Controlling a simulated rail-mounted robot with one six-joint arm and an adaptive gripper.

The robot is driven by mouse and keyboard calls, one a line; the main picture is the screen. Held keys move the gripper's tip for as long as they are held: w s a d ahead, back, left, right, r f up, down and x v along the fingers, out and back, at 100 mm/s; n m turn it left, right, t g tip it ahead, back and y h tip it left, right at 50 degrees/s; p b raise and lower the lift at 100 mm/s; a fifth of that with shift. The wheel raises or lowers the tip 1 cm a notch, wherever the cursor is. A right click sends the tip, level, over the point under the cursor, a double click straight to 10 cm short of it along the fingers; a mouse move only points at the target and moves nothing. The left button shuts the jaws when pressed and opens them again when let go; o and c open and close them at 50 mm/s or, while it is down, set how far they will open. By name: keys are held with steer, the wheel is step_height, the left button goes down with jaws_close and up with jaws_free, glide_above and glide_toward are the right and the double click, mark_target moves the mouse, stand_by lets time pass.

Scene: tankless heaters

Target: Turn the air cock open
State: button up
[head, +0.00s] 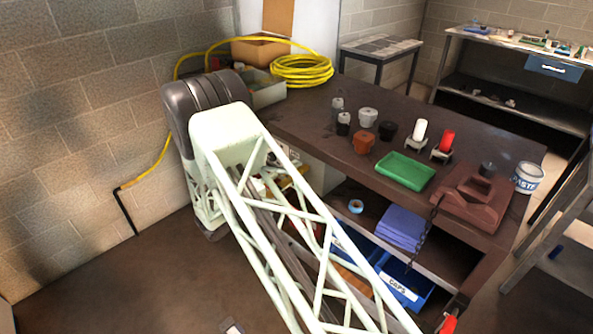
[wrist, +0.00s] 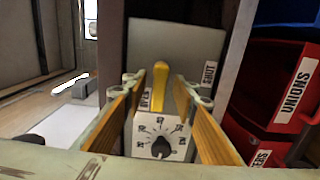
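The air cock shows in the wrist view as a yellow lever (wrist: 160,77) standing roughly upright in front of a grey plate (wrist: 190,42). An OPEN label (wrist: 146,101) is at its lower left, partly hidden by a finger, and a SHUT label (wrist: 209,73) is at its right. My gripper (wrist: 160,87) is open, with one finger on each side of the lever and visible gaps between. The lever's lower end is partly hidden behind a dial. I cannot make out my gripper or the air cock in the head view.
A numbered dial with a black knob (wrist: 161,146) sits just below the lever. Red bins, one marked UNIONS (wrist: 292,85), stand at the right. In the head view, a cluttered brown workbench (head: 322,141) holds a yellow hose coil (head: 301,70) and a green tray (head: 405,171).

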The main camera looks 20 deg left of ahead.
steer(key=v, duration=0.9)
steer(key=shift+s+a, duration=0.15)
steer(key=shift+s, duration=0.2)
